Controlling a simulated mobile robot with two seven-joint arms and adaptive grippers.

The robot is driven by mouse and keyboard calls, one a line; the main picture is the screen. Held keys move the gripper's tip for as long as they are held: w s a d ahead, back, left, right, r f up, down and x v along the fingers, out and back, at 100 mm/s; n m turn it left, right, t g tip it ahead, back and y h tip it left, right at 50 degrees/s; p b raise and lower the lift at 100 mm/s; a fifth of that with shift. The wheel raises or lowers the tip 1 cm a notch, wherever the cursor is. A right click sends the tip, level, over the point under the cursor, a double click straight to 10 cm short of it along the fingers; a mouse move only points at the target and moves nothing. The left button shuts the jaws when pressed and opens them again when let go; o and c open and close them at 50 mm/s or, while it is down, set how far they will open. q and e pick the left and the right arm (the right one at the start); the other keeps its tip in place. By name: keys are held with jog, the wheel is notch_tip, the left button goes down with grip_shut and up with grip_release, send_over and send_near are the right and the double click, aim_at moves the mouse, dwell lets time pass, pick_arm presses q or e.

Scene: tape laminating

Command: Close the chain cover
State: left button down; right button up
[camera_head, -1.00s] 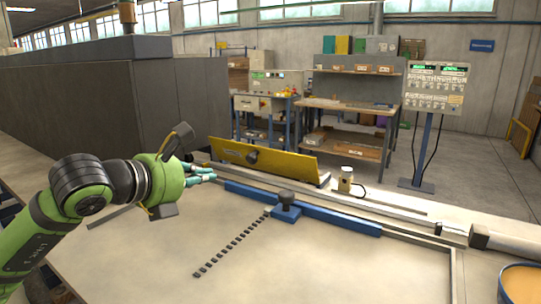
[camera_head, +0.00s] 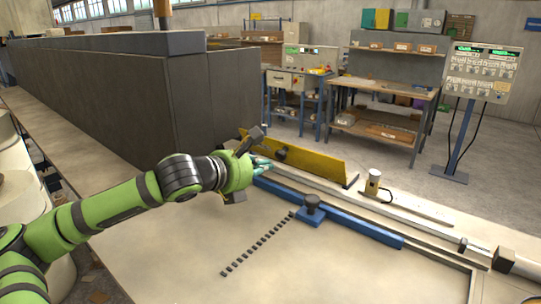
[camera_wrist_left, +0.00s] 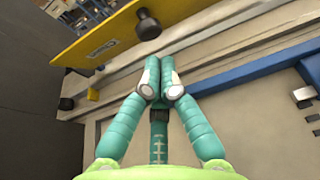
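The chain cover is a long yellow panel (camera_head: 322,166) with a dark knob, standing raised and tilted along the back of the machine table. In the left wrist view, the yellow panel (camera_wrist_left: 95,42) and its black knob (camera_wrist_left: 148,24) are at the upper left. My left gripper (camera_head: 264,167) is in front of the panel's left part, over the left end of the blue bar. In the left wrist view, the teal fingertips of my left gripper (camera_wrist_left: 159,80) are together, with nothing seen between them. They appear below the knob and apart from it. My right gripper is not in view.
A blue bar (camera_head: 360,228) with a dark-knobbed block (camera_head: 312,206) lies before the cover. A cup-like cylinder (camera_head: 373,182) stands right of it. A dark wall-like block (camera_head: 215,110) rises behind my left arm. The tabletop (camera_head: 330,275) in front is mostly clear.

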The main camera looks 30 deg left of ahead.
pick_arm(q)
jog(key=shift+w+p, duration=0.6)
jog(key=shift+w, duration=0.1)
jog(key=shift+w+d+f+p, duration=0.1)
jog(key=shift+w+f+p, duration=0.25)
jog(key=shift+w, duration=0.2)
jog(key=shift+w+d+f, duration=0.1)
jog(key=shift+w, duration=0.05)
jog(key=shift+w+r+g+p, duration=0.15)
jog(key=shift+r+g+p, duration=0.25)
jog(key=shift+p, duration=0.25)
